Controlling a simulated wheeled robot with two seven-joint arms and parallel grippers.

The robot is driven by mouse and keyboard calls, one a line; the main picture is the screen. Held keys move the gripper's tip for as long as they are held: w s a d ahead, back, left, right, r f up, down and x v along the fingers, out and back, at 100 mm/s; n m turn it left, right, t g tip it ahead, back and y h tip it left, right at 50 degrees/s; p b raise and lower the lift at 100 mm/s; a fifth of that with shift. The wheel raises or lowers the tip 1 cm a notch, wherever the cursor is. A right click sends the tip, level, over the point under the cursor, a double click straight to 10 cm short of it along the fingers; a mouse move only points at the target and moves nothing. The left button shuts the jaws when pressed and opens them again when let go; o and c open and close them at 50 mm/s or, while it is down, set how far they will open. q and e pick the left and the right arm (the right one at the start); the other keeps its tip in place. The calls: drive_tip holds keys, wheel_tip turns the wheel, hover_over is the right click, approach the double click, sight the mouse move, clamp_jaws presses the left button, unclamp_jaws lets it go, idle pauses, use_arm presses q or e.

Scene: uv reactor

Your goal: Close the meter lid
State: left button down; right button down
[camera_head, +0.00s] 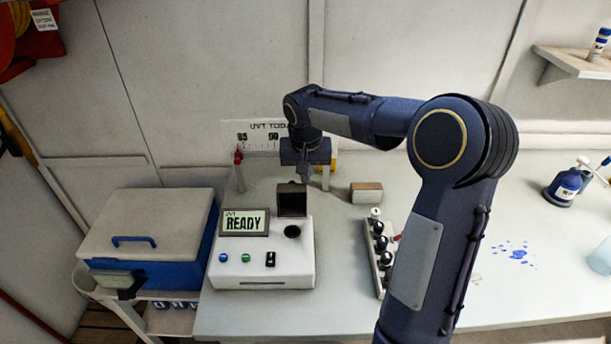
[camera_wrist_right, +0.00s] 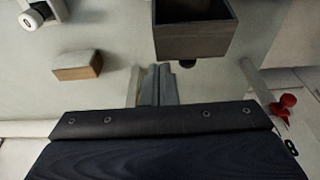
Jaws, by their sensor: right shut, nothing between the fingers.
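The white meter (camera_head: 265,268) stands on the bench, and its screen (camera_head: 243,222) reads READY. Its dark, box-like lid (camera_head: 291,200) stands raised behind the round dark well (camera_head: 292,231), so the lid is open. In the right wrist view the lid (camera_wrist_right: 195,42) is at the top, just beyond the fingertips. My right gripper (camera_head: 304,178) points down behind the lid, close to its top edge. Its fingers (camera_wrist_right: 158,84) are together and empty; I cannot tell whether they touch the lid. My left gripper is not in view.
A vial rack (camera_head: 380,256) stands right of the meter, partly behind my right arm. A small brown block (camera_head: 366,192) lies behind it. A blue cooler (camera_head: 150,240) is at left. A blue bottle (camera_head: 566,185) and blue spots (camera_head: 515,252) are at right.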

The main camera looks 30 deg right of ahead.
sight(306, 193)
drive_tip(key=s+a+t+h+b, duration=0.1)
drive_tip(key=s+t+b, duration=0.1)
drive_tip(key=b, duration=0.5)
drive_tip(key=s+a+t+h+b, duration=0.1)
drive_tip(key=s+t+b, duration=0.1)
drive_tip(key=b, duration=0.6)
drive_tip(key=s+a+t+h+b, duration=0.2)
drive_tip(key=t+b, duration=0.1)
drive_tip(key=b, duration=0.4)
drive_tip(key=shift+s+b, duration=0.25)
drive_tip(key=shift+b, duration=0.15)
drive_tip(key=s+a+f+t+h+b, duration=0.1)
drive_tip(key=s+t+b, duration=0.1)
drive_tip(key=b, duration=0.4)
drive_tip(key=s+a+f+t+h+b, duration=0.1)
drive_tip(key=s+t+b, duration=0.1)
drive_tip(key=b, duration=0.5)
drive_tip(key=s+a+f+t+h+b, duration=0.1)
drive_tip(key=s+h+b, duration=0.1)
drive_tip(key=b, duration=0.5)
drive_tip(key=shift+a+t, duration=0.3)
drive_tip(key=shift+t, duration=0.1)
drive_tip(key=b, duration=0.1)
drive_tip(key=s+f+b, duration=0.1)
drive_tip(key=shift+a+f+b, duration=0.1)
drive_tip(key=shift+a+b, duration=0.2)
drive_tip(key=shift+a+f, duration=0.1)
drive_tip(key=shift+f, duration=0.1)
